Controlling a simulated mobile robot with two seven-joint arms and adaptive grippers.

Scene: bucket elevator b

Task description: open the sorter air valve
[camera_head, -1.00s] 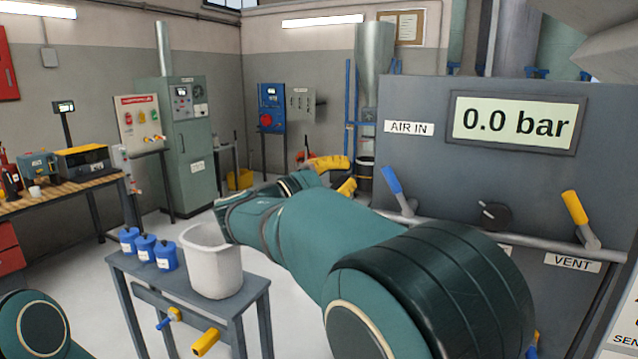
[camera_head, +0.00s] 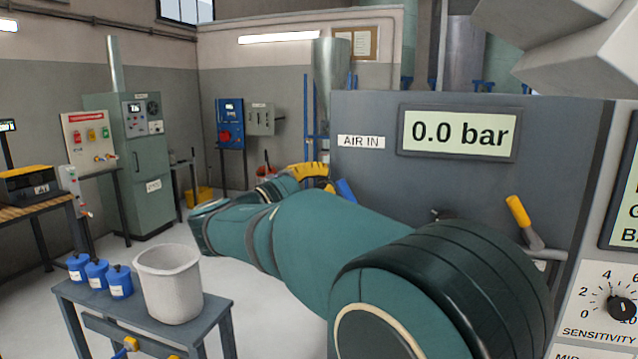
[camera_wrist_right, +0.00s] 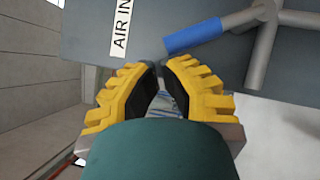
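The blue valve lever (camera_head: 346,191) is below the AIR IN label (camera_head: 361,142) on the grey panel (camera_head: 365,112); my right arm hides most of it. In the right wrist view the blue lever handle (camera_wrist_right: 195,37) is on a grey pipe at the upper right, beside the AIR IN label (camera_wrist_right: 121,27). My right gripper (camera_head: 318,176) has yellow fingers and is just left of the lever in the head view. In the wrist view my right gripper (camera_wrist_right: 160,68) has a narrow gap between its fingertips, holds nothing and is apart from the handle. My left gripper is out of view.
The display (camera_head: 459,133) reads 0.0 bar. A yellow lever (camera_head: 522,219) is on the panel's right. A sensitivity knob (camera_head: 621,308) is at the far right. A small table (camera_head: 215,318) with a grey bucket (camera_head: 169,286) and blue containers (camera_head: 97,275) stands left of my arm.

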